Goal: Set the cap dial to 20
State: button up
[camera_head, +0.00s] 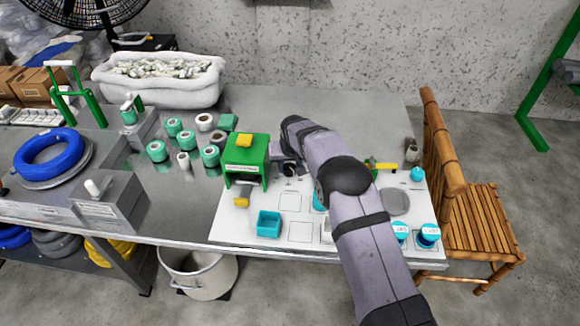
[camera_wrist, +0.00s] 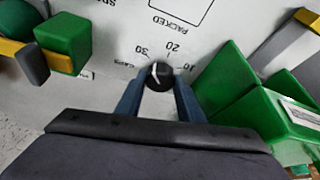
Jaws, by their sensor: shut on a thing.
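The cap dial (camera_wrist: 159,75) is a small black knob with a white pointer mark, on a white board beside the word CAPS. The numbers 30 and 20 are printed above it, with another partly readable number to its right. The white mark lies on the knob's upper left part; its exact reading is hard to tell. My gripper (camera_wrist: 158,84) is shut on the knob, one blue-grey finger on each side. In the head view my gripper (camera_head: 287,168) is low over the board, right of the green box, and the dial cannot be made out.
The green box (camera_head: 233,173) with a yellow top stands close beside my gripper. A teal open bin (camera_head: 268,224) sits at the front of the white board (camera_head: 232,220). Several green and white spools stand behind. A wooden chair (camera_head: 483,215) is at the right.

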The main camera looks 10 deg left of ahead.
jog(key=shift+a+m, duration=0.1)
jog(key=shift+m, duration=0.4)
jog(key=o, duration=1.1)
jog(key=shift+c, duration=0.2)
jog(key=shift+r, duration=0.1)
jog(key=b+v, duration=0.1)
jog(key=v, duration=0.6)
jog(key=shift+s, duration=0.2)
jog(key=shift+a, duration=0.1)
